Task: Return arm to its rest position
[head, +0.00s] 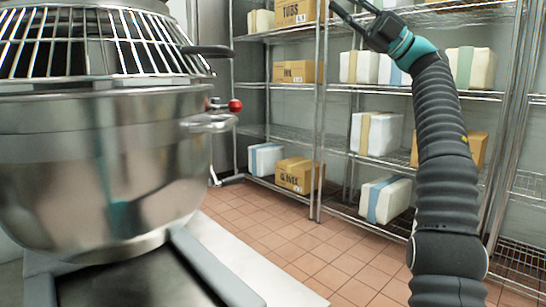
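My arm rises along the right side of the head view, in black ribbed sleeving with a teal band near the wrist. My gripper (351,9) is at the top edge, right of centre, pointing up and left. Its two dark fingers are apart and nothing shows between them; the tips are at or past the picture's edge. It is well to the right of the large steel bowl and appears to touch nothing.
A large steel bowl (100,165) with a wire guard (90,45) and a red-knobbed lever (235,105) fills the left. Behind stand wire shelves (290,134) with cardboard boxes (297,175) and white packages (376,133). Tiled floor (310,245) between is clear.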

